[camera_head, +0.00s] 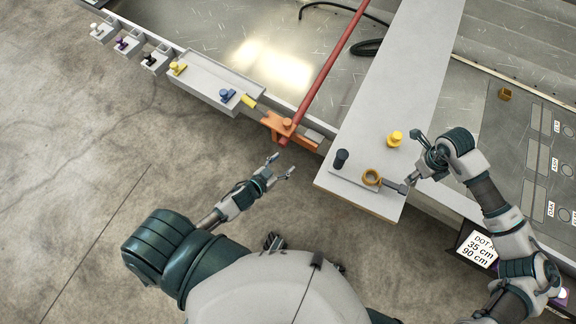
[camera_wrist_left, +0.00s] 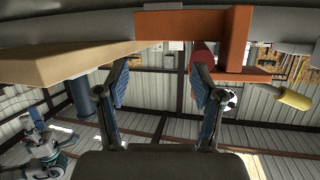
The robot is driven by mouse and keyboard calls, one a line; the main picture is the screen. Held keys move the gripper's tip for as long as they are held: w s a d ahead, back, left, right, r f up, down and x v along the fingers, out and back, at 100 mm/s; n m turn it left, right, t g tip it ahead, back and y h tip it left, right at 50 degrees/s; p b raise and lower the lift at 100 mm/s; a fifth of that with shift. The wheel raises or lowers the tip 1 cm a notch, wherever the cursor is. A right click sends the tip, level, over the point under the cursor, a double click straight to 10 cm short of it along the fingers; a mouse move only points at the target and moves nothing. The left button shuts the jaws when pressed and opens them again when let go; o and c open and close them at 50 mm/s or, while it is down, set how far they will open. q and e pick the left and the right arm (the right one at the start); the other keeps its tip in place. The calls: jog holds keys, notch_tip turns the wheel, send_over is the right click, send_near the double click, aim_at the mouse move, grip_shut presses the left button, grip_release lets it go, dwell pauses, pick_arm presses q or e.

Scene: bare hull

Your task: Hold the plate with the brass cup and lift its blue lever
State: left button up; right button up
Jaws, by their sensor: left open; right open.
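A small grey plate (camera_head: 350,181) lies near the front end of the long pale board. It carries a ring-shaped brass cup (camera_head: 372,177) and an upright dark blue post (camera_head: 341,158), seemingly the lever. A grey tab (camera_head: 396,186) reaches right from the plate. My right gripper (camera_head: 412,160) is open, just above the tab's right end; I cannot tell whether they touch. My left gripper (camera_head: 283,165) is open and empty, left of the board and apart from the plate.
An orange clamp (camera_head: 281,125) with a red rod (camera_head: 330,70) stands just beyond my left gripper. A yellow knob (camera_head: 395,138) is on the board behind the plate. A grey tray (camera_head: 205,84) with a blue-handled part (camera_head: 227,95) is farther left. Left floor is clear.

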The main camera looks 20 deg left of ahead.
pick_arm(q)
notch_tip(320, 180, up, 4)
jog(key=w+d+m+h, duration=0.1)
jog(key=d+m+h, duration=0.2)
jog(key=h, duration=0.2)
jog(key=m+g+h, duration=0.4)
jog(key=m+h, duration=0.1)
jog(key=h, duration=0.1)
send_near(334, 163)
jog(key=x, duration=0.6)
jog(key=shift+r, duration=0.1)
jog(key=x, duration=0.5)
jog(key=shift+w+a, duration=0.1)
jog(key=shift+w, duration=0.1)
jog(key=shift+w+d, duration=0.1)
jog(key=shift+d, duration=0.45)
jog(key=c, duration=0.3)
jog(key=shift+a, duration=0.15)
grip_shut()
jog(key=c, duration=0.5)
grip_release()
jog(key=shift+a, duration=0.1)
pick_arm(e)
jog(key=shift+d, duration=0.2)
pick_arm(q)
grip_shut()
pick_arm(e)
jog(key=shift+c, duration=0.2)
